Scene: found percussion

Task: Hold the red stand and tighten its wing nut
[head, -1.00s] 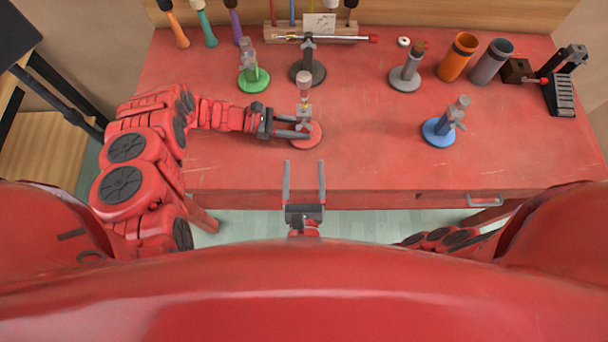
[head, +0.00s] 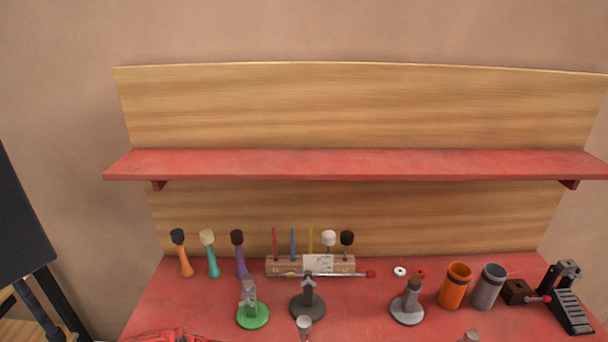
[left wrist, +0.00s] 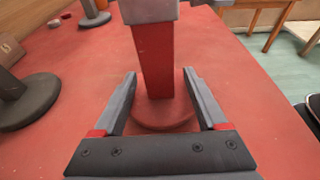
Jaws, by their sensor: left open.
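In the left wrist view the red stand has a red upright post (left wrist: 153,60) on a round red base (left wrist: 165,118), with a grey collar (left wrist: 148,10) at the top edge. My left gripper (left wrist: 160,80) is open, with one finger on each side of the post, low over the base. In the head view only the pale top of the stand (head: 304,322) shows at the bottom edge. Its wing nut cannot be made out in either view. My right gripper is not in the head view.
A green stand (head: 252,315), a black stand (head: 307,305) and a grey stand (head: 408,308) stand behind. An orange cup (head: 455,287) and grey cup (head: 487,288) are at right. A wooden rack (head: 282,266) is at the back, under a red shelf (head: 350,164).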

